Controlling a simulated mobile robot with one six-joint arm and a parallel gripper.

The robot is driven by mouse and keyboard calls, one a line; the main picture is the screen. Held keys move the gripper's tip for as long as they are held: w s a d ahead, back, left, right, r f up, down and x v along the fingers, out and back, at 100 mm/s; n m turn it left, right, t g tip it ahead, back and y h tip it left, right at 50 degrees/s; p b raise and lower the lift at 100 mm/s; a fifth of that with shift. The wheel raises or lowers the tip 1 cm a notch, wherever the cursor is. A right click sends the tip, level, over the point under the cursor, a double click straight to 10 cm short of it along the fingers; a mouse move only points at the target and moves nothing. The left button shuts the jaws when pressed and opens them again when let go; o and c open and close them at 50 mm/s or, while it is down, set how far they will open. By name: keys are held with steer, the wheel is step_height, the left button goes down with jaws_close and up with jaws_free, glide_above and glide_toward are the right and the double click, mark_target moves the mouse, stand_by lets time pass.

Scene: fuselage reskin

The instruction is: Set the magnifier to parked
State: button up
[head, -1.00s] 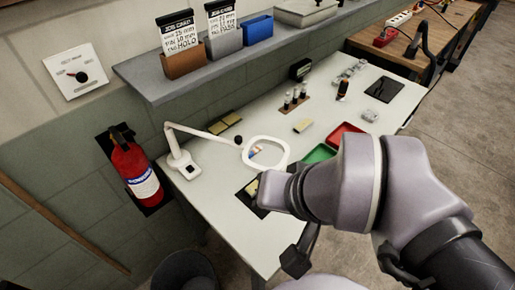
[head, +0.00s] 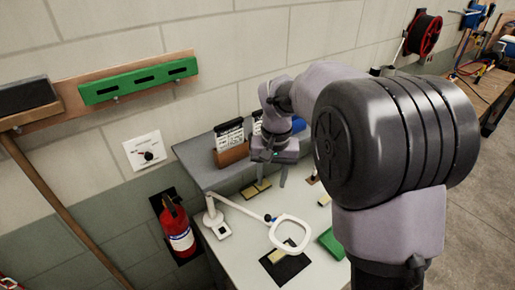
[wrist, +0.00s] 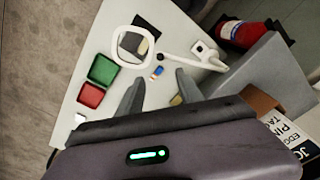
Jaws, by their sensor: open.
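The magnifier is a white ring (head: 290,233) on a thin white jointed arm. Its base (head: 216,224) stands near the table's left back corner, and a small dark knob sits on the arm beside the ring. The ring is over or near a black mat (head: 287,268) with a tan piece. My gripper (head: 267,183) is open and empty, in front of the shelf and apart from the magnifier. In the wrist view, the ring (wrist: 132,46) is beyond my open fingers (wrist: 158,77), up and left, with the base (wrist: 207,53) up and right.
The grey wall shelf (head: 206,172) with card holders is close to my gripper. A red fire extinguisher (head: 178,230) hangs left of the table. Green (wrist: 103,69) and red (wrist: 91,96) trays lie on the table. My arm hides the table's right side.

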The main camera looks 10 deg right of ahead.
mark_target(268, 216)
steer(key=shift+g, duration=0.3)
steer(key=f, duration=0.6)
steer(key=w+f+b, duration=0.1)
steer(key=f, duration=0.6)
steer(key=w+f+b, duration=0.1)
steer(key=f, duration=0.5)
steer(key=shift+f, duration=0.15)
jaws_close()
